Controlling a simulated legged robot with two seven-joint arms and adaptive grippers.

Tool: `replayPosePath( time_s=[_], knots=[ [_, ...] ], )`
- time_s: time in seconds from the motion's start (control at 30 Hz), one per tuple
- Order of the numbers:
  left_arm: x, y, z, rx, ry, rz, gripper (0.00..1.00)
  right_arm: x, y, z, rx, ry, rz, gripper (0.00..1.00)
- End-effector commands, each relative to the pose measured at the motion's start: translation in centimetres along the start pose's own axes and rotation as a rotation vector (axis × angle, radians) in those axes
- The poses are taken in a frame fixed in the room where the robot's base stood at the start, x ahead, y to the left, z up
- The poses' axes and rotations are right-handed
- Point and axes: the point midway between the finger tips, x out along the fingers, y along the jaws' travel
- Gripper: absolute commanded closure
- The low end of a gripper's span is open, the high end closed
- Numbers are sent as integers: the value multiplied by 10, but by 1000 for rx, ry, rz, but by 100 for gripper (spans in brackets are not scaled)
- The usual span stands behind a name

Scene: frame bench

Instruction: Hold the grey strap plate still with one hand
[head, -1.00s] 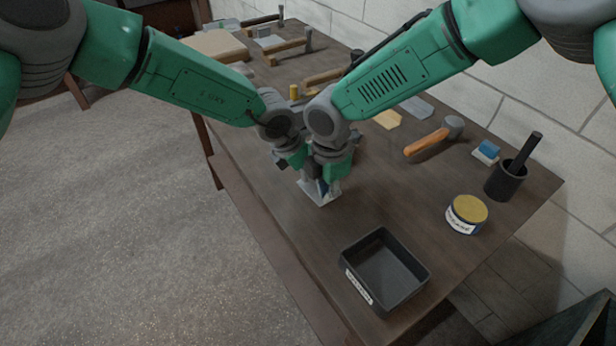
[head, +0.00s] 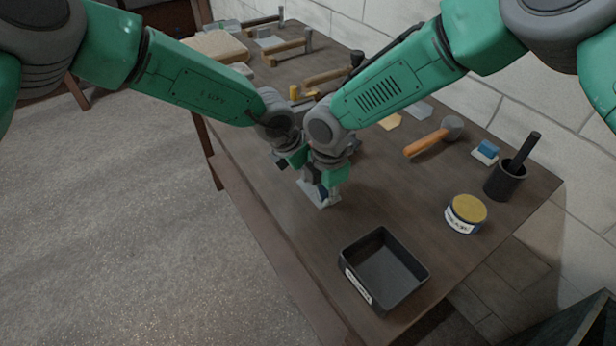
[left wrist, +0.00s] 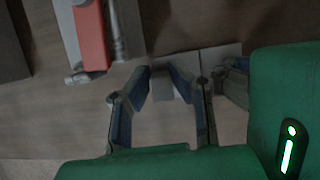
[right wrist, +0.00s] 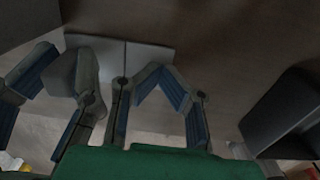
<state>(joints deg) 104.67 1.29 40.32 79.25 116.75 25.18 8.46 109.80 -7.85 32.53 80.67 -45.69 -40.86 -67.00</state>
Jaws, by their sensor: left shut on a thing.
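The grey strap plate (head: 322,203) lies on the bench below both grippers, partly hidden by them. It is a flat pale piece with a line across it in the left wrist view (left wrist: 215,56) and right wrist view (right wrist: 148,54). My left gripper (left wrist: 158,76) is shut on a grey raised piece at the plate's left part; the right wrist view shows this piece between the left fingers. My right gripper (right wrist: 156,70) is beside the left one, at the plate's other part. Its fingertips look close together, but whether they hold anything is unclear.
A black tray (head: 384,270) stands in front of the plate. Several other tools lie at the back. The bench's left edge is close to the plate.

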Motion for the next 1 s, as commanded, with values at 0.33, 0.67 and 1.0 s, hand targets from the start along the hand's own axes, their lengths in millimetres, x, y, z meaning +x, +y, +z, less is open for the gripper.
replayPosePath(
  time_s=[0.33, 0.67, 1.0],
  knots=[
    [1, -1, 1, -2, -2, -4, 100, 9, -4, -2, -3, 5, -11, 100],
    [1, -1, 0, -1, -1, -2, 100, -15, -3, -1, -1, 2, -8, 100],
    [0, -1, 0, 0, -1, -1, 100, -44, -2, -1, 0, 1, -4, 100]
  ],
)
